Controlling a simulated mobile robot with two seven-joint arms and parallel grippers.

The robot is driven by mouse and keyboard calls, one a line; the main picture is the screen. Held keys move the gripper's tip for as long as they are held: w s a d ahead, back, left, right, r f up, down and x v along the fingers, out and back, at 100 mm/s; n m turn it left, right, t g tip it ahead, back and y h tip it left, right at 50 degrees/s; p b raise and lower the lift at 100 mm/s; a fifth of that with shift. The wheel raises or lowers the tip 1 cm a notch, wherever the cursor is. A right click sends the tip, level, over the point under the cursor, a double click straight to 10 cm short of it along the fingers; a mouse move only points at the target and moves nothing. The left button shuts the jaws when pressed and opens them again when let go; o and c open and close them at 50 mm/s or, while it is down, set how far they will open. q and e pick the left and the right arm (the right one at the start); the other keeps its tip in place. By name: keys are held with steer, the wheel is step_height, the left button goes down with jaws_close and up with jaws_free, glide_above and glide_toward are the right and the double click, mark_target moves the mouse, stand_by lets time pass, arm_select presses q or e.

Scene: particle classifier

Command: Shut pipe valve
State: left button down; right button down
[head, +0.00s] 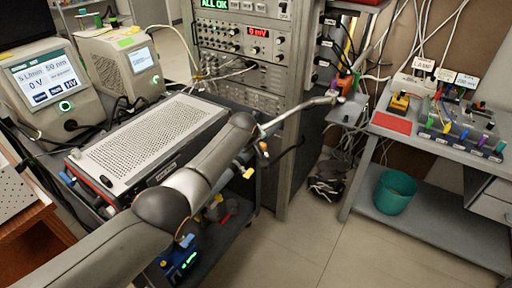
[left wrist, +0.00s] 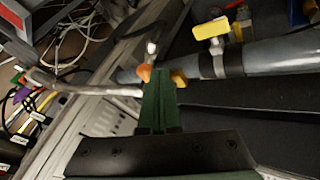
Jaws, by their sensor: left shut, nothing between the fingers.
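A yellow valve handle (left wrist: 210,28) sits on a short metal stem above a grey pipe (left wrist: 276,57) in the left wrist view. In the head view a yellow piece that looks like this handle (head: 246,173) shows just below my left arm. My left gripper (left wrist: 160,100) has green fingers that are shut and empty. In the left wrist view their tips overlap the pipe's near left end, left of and below the handle; I cannot tell whether they touch anything. An orange piece (left wrist: 144,72) shows at the tips. In the head view my arm hides the gripper and most of the pipe.
A thin bent metal tube (head: 300,112) runs right past the instrument rack (head: 300,165). A perforated grey box (head: 150,135) lies on a cart under my arm. A workbench (head: 440,150) with a teal bin (head: 395,192) stands right.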

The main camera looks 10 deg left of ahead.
arm_select(q)
steer(key=shift+w+d, duration=0.15)
steer(key=shift+d, duration=0.2)
arm_select(e)
steer(key=shift+w+d, duration=0.15)
steer(key=shift+d, duration=0.15)
arm_select(q)
steer(key=shift+w+d+r, duration=0.1)
steer(key=shift+d+r, duration=0.1)
arm_select(e)
steer(key=shift+d, duration=0.1)
